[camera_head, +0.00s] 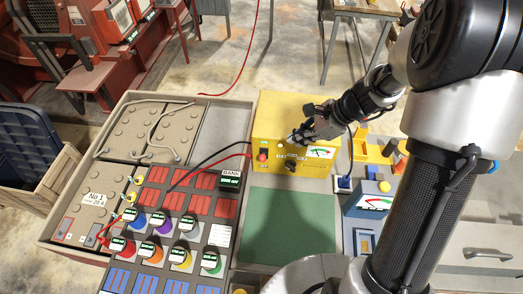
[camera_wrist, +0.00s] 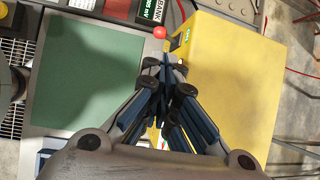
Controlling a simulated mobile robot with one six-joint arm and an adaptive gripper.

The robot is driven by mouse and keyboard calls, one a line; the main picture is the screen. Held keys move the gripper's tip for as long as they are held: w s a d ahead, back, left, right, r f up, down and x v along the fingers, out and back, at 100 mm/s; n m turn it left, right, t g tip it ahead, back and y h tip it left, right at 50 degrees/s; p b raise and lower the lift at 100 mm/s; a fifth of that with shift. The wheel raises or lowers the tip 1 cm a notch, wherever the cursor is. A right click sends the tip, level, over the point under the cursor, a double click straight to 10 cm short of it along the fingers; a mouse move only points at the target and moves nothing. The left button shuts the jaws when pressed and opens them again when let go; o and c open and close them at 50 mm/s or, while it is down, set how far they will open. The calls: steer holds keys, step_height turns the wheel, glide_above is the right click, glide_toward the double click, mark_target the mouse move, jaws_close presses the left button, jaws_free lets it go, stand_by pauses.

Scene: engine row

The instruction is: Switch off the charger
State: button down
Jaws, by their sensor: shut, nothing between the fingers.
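The charger is a yellow box (camera_head: 276,115) at the back of the bench in the head view, with a gauge, a red terminal (camera_head: 263,156) and dark knobs on its front face. Red and black leads run from its left side toward the battery bank. My gripper (camera_head: 298,139) is shut and empty, close in front of the charger's upper front edge; I cannot tell if it touches. In the wrist view the shut fingers (camera_wrist: 168,72) lie over the charger's front edge, with the yellow top (camera_wrist: 238,85) to the right. The fingers hide most of the front controls there.
A green mat (camera_head: 287,225) lies clear in front of the charger. The battery bank (camera_head: 180,205) with coloured knobs is at left. A blue meter box (camera_head: 371,198) and a yellow tool holder (camera_head: 372,153) stand at right, near my arm.

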mark_target(263, 156)
steer(key=b+x, duration=0.2)
steer(key=x, duration=1.1)
steer(key=shift+f+b, duration=0.35)
steer(key=shift+f, duration=0.1)
